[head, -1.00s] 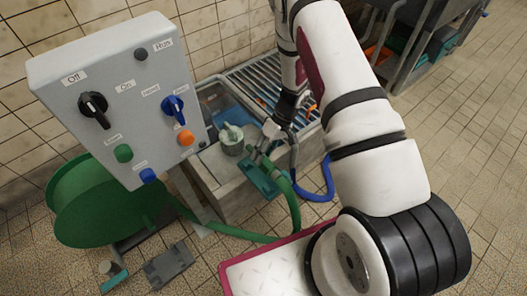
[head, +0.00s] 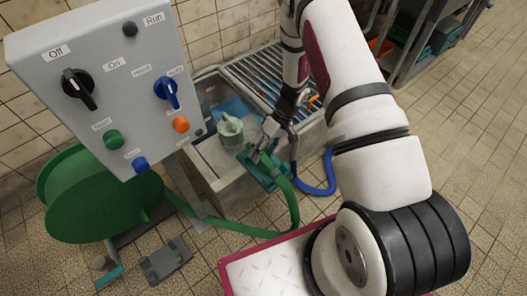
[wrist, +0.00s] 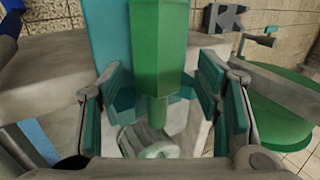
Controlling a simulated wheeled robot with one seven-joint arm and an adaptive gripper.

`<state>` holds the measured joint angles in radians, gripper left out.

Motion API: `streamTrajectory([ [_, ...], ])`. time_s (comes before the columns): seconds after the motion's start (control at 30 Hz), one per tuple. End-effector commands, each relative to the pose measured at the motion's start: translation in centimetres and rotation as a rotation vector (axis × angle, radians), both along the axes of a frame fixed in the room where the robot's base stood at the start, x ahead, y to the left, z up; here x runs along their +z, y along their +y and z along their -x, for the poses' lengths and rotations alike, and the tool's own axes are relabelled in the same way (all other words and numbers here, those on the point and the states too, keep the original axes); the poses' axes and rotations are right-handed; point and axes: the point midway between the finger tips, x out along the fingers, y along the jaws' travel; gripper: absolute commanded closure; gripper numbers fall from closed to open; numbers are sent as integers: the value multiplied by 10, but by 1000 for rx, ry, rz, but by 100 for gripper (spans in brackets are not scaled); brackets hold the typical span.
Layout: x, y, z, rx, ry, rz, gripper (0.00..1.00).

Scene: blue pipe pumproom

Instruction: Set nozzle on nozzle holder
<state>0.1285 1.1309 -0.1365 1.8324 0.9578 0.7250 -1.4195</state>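The green nozzle (wrist: 160,50) is upright in the middle of the wrist view, with a thinner green stem below its body. A teal plate (wrist: 108,35), seemingly the nozzle holder, stands right behind it. The holder also shows as a teal bracket on the trough's front side in the head view (head: 252,171). My gripper (wrist: 165,85) has its teal-padded fingers spread to either side of the nozzle, with narrow gaps seemingly visible. In the head view my gripper (head: 265,140) is just above the bracket. I cannot tell whether the nozzle is fully seated.
A green hose (head: 245,232) runs from the green reel (head: 90,205) to the bracket. A grey control panel (head: 115,90) stands at left. A pale green fitting (head: 230,132) sits on the concrete trough (head: 222,178). A blue hose (head: 325,185) hangs at right. Floor at right is clear.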

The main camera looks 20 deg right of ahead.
Motion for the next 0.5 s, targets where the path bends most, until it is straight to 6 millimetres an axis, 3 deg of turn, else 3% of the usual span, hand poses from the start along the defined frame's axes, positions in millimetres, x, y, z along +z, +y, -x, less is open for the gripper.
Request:
streamTrajectory([
  [0.3,3,-2,-1,0,0,1,40],
  [0.5,26,-15,-6,-1,-4,2,40],
])
